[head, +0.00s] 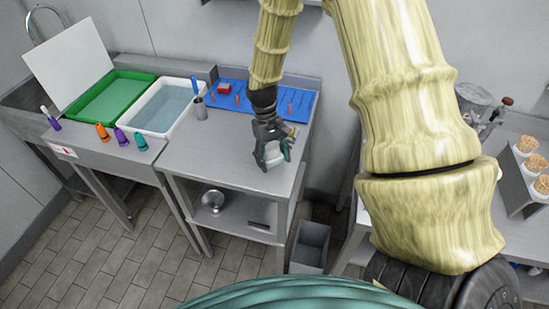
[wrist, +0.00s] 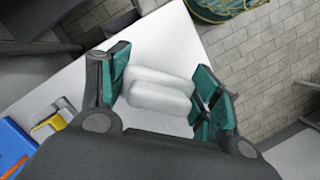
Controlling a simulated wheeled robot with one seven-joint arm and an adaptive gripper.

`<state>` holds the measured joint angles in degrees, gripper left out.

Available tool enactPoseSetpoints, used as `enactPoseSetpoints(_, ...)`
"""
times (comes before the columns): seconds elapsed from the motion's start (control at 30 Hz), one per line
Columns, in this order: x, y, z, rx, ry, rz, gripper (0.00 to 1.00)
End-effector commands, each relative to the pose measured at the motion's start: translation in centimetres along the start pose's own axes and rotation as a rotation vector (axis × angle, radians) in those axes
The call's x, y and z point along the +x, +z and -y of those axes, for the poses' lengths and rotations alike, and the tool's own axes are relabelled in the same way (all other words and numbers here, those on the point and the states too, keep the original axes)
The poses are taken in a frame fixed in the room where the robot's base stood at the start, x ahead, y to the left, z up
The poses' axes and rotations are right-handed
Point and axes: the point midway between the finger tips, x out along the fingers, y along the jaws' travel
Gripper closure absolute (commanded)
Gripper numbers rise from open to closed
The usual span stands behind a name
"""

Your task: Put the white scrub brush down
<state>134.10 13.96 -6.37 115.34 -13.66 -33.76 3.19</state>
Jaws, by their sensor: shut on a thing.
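My gripper (head: 274,158) is over the right part of the steel table (head: 215,155) in the head view, its fingers pointing down. In the wrist view my gripper (wrist: 160,92) has its teal-padded fingers on both sides of the white scrub brush (wrist: 158,92) and is shut on it. The brush shows as two rounded white lobes, with the pale tabletop (wrist: 60,85) behind it. In the head view the brush is a small pale patch (head: 273,157) between the fingers. I cannot tell whether it touches the tabletop.
A white water-filled tub (head: 165,108) and a green tray (head: 112,98) are farther left. The table's front left is clear.

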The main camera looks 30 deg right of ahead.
Motion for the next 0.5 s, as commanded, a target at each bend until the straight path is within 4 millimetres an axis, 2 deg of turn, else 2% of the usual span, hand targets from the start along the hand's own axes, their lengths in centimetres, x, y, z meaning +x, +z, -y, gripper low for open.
enactPoseSetpoints(0.1, -0.2, -0.8, -0.8, 0.0, 0.0, 0.001, 0.75)
enactPoseSetpoints(0.27, 0.1, -1.1, -1.1, -0.001, 0.001, 0.002, 0.75)
enactPoseSetpoints(0.5, 2.0, -1.6, -1.0, 0.0, 0.0, 0.002, 0.75)
